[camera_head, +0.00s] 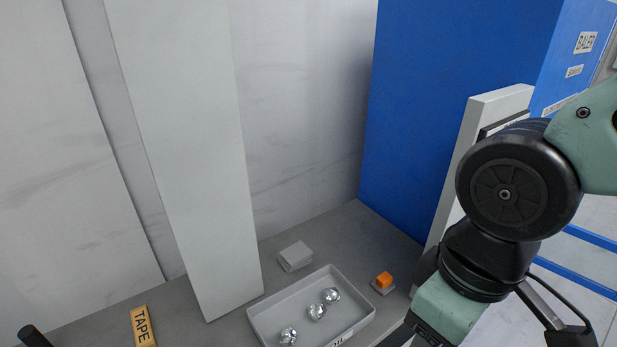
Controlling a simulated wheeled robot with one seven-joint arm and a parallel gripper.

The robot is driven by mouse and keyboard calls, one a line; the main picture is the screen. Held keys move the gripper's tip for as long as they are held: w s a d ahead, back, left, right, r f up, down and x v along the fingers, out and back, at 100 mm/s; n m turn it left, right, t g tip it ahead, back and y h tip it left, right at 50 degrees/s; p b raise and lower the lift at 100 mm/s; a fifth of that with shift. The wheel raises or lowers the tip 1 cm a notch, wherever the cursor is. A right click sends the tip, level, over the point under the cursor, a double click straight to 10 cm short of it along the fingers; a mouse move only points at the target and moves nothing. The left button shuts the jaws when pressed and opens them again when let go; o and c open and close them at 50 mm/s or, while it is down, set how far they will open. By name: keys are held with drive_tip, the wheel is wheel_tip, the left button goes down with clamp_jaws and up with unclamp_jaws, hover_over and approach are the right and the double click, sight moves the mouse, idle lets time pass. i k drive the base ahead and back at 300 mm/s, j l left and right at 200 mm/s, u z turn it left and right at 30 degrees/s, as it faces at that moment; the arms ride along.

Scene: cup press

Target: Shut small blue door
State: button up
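A large blue panel (455,90) stands at the back right. It meets a blue face (575,75) carrying a "BALER" label at the upper right. I cannot pick out a separate small blue door; my arm covers part of that side. My arm comes in from the right and bends down. My gripper (402,335) is at the bottom edge, mostly cut off, to the right of the grey tray. Its fingertips are not clear, so I cannot see whether it is open or holds anything.
A pale upright panel (480,130) stands behind my arm. Blue bars (590,240) run at the right.

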sight(604, 242)
drive_tip(key=z, duration=0.95)
drive_tip(key=l+z, duration=0.1)
drive_tip(key=z, duration=0.35)
drive_tip(key=i+z, duration=0.1)
drive_tip(key=z, duration=0.35)
drive_tip(key=i+l+z, duration=0.1)
drive_tip(key=z, duration=0.8)
drive_tip(key=i+u, duration=0.15)
drive_tip(key=i, duration=1.95)
drive_tip(key=i+u, duration=0.15)
drive_tip(key=i, duration=0.35)
drive_tip(key=i+u, duration=0.2)
drive_tip(key=i, duration=0.35)
drive_tip(key=i+l+u, duration=0.15)
drive_tip(key=i, duration=0.35)
drive_tip(key=i+l+u, duration=0.15)
drive_tip(key=i, duration=0.35)
drive_tip(key=i+j+u, duration=0.1)
drive_tip(key=i+u, duration=0.25)
drive_tip(key=i, duration=0.2)
drive_tip(key=i+u, duration=0.4)
drive_tip(key=i, duration=0.15)
drive_tip(key=i+l+u, duration=0.35)
drive_tip(key=i, duration=0.2)
drive_tip(key=i+u, duration=0.1)
drive_tip(key=u, duration=3.4)
